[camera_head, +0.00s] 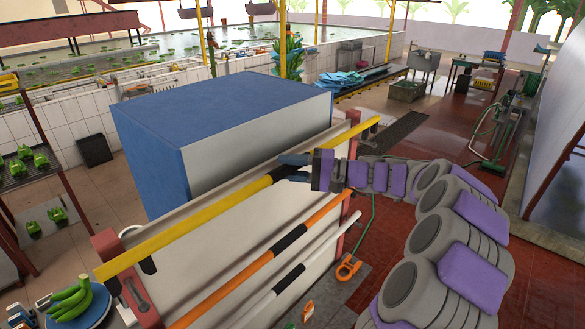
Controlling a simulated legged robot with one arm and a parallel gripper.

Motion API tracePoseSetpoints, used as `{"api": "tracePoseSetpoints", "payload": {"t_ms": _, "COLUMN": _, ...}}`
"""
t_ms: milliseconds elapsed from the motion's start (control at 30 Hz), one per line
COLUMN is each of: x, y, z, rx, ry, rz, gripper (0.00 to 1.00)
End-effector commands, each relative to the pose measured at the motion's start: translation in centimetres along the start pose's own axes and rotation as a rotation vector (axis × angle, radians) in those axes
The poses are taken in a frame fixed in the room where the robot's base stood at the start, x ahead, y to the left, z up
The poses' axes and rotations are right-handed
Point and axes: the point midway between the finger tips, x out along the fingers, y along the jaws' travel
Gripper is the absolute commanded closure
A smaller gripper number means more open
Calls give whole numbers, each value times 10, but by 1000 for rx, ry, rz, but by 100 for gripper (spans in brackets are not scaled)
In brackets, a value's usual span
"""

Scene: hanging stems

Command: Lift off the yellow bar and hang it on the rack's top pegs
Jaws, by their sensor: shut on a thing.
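The yellow bar (190,224) has a black middle section and runs slantwise along the upper edge of the rack. My gripper (284,168) is shut on the bar's black middle, reaching in from the right. The rack has a pale panel (215,262) between a red left post (106,244) and a red right post (353,150). An orange bar (330,210) and a white bar (320,240), both with black middles, hang below the yellow bar. I cannot tell whether the yellow bar touches any pegs; the top pegs are not clearly visible.
A large blue-topped box (220,105) stands right behind the rack. Green bananas on a blue plate (85,305) are at the lower left. An orange hook (347,268) hangs at the rack's right side. Red tiled floor (440,135) is open to the right.

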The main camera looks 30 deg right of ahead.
Motion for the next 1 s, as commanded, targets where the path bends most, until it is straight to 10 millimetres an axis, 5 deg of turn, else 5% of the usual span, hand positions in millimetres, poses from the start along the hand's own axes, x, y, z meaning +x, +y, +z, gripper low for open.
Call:
{"api": "tracePoseSetpoints", "payload": {"t_ms": 600, "x": 6, "y": 35, "z": -1, "rx": -3, "ry": 0, "rz": -1, "gripper": 100}}
{"api": "tracePoseSetpoints", "payload": {"t_ms": 1000, "x": 6, "y": 39, "z": -1, "rx": -3, "ry": 0, "rz": 0, "gripper": 100}}
